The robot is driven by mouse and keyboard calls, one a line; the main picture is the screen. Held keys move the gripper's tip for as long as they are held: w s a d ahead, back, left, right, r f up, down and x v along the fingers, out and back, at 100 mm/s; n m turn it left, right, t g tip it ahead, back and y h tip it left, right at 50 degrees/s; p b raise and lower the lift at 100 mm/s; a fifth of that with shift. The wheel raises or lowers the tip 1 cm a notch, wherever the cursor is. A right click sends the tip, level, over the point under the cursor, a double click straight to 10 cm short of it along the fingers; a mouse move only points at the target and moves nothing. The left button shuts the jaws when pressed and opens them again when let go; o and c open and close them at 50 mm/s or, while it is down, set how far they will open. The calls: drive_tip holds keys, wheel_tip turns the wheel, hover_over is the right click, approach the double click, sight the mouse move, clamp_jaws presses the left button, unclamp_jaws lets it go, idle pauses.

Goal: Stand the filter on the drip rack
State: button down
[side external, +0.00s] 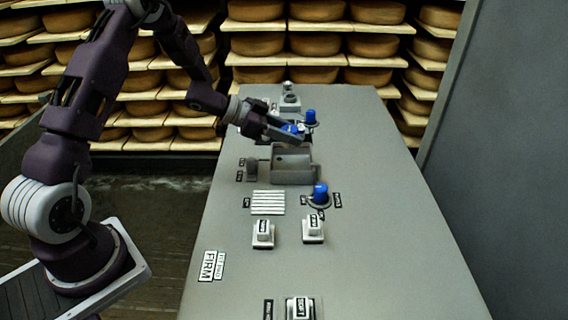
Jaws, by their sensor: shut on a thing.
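My gripper (299,136) is at the far part of the grey bench, just above the back of an open grey box (293,177). It is shut on a small blue and white thing (290,128), probably the filter, mostly hidden by the fingers. I cannot tell whether this thing is clear of the box. A white slatted rack (268,202), which looks like the drip rack, lies flat on the bench nearer the camera than the box. Nothing stands on it.
A blue knob (311,117) stands right of my gripper, another blue knob (320,192) right of the rack. Two white switch blocks (263,236) (313,230) sit in front of the rack. The bench's right side is clear.

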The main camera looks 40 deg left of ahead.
sight(268, 201)
drive_tip(key=s+d+m+g+h, duration=0.3)
drive_tip(key=s+d+m, duration=0.1)
drive_tip(key=s, duration=0.7)
drive_tip(key=f, duration=0.9)
drive_tip(key=shift+s+d, duration=0.2)
drive_tip(key=shift+s, duration=0.15)
drive_tip(key=shift+f, duration=0.25)
drive_tip(key=c, duration=0.9)
unclamp_jaws()
drive_tip(key=shift+f, duration=0.15)
